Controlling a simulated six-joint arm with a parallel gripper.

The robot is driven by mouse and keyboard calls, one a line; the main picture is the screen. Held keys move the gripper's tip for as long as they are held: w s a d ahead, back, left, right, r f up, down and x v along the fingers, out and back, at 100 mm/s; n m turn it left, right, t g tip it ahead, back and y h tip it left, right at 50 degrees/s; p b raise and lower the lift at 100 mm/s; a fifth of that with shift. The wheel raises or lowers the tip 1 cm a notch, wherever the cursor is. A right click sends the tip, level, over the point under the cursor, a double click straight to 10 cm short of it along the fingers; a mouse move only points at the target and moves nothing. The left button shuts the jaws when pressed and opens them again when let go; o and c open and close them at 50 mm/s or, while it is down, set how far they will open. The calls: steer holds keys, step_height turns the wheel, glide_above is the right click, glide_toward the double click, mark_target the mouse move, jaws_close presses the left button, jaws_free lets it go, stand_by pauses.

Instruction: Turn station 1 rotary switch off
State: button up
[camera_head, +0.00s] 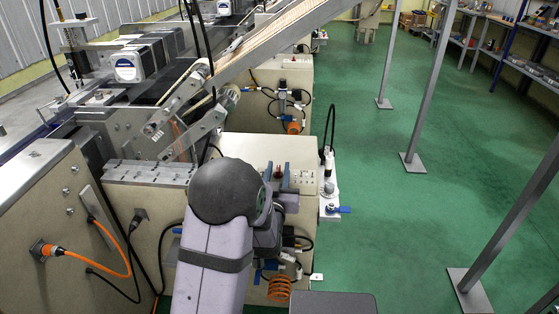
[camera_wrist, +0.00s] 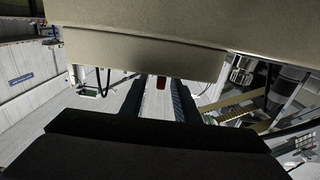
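A small red switch knob (camera_head: 278,171) shows on top of the near beige machine cabinet (camera_head: 240,147), in the head view. My gripper (camera_head: 277,166) is at this knob, with one dark finger on each side of it. Whether either finger touches the knob cannot be told. The knob's turn position and any label are too small to read. My dark wrist joint hides part of the cabinet front.
A metal block (camera_head: 150,172) lies left of my arm on the cabinet. A slanted metal conveyor frame (camera_head: 262,52) rises behind. Orange and black cables (camera_head: 112,243) hang at the left. A white bracket with a blue-handled valve (camera_head: 338,209) is just right. Green floor (camera_head: 375,190) is open further right.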

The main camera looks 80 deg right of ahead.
steer(key=shift+d, duration=2.35)
jaws_close()
